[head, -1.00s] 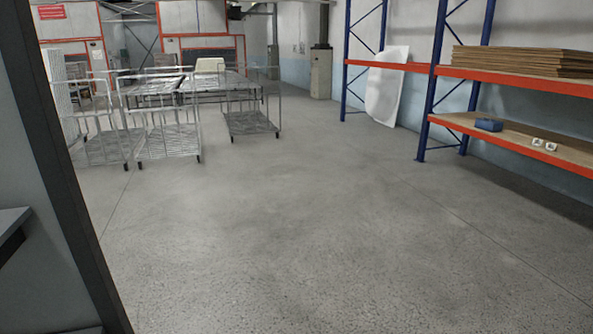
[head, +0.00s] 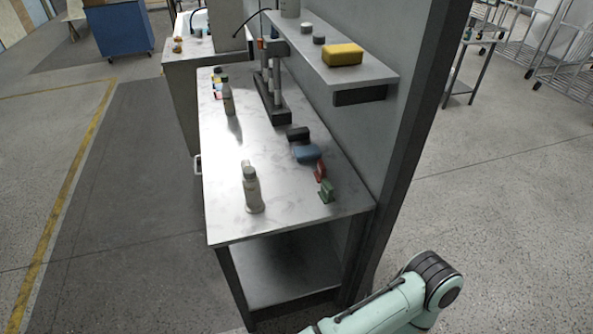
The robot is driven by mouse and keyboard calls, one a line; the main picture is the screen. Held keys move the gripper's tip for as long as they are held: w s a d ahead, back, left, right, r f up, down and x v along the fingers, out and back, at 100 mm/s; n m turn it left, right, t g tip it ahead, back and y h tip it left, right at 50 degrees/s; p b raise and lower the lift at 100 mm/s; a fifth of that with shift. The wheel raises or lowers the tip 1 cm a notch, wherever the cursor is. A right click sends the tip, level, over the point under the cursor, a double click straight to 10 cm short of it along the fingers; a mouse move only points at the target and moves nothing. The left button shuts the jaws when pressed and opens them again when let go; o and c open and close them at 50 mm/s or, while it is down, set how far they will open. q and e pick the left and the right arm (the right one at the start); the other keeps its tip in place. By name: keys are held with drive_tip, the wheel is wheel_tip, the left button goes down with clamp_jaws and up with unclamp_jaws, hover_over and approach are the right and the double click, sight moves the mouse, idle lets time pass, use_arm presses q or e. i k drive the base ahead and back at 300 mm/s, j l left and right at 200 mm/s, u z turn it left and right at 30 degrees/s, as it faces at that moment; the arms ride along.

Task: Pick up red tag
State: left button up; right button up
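A small red piece (head: 320,171), which looks like the red tag, is on the workbench (head: 228,228) near its right edge. It stands between a blue item (head: 306,153) and a green piece (head: 326,191). It is small in the view, so its exact shape is hard to tell. Part of one of my arms, pale green with a dark joint, shows at the bottom right. Neither of my grippers is in view.
A grey bottle (head: 252,190) stands at the bench's near end, another bottle (head: 228,98) farther back. A shelf (head: 375,78) with a yellow block (head: 342,54) overhangs the bench's right side, beside a grey partition. Floor left of the bench is clear.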

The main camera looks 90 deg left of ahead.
sight(320, 173)
drive_tip(key=u, duration=1.75)
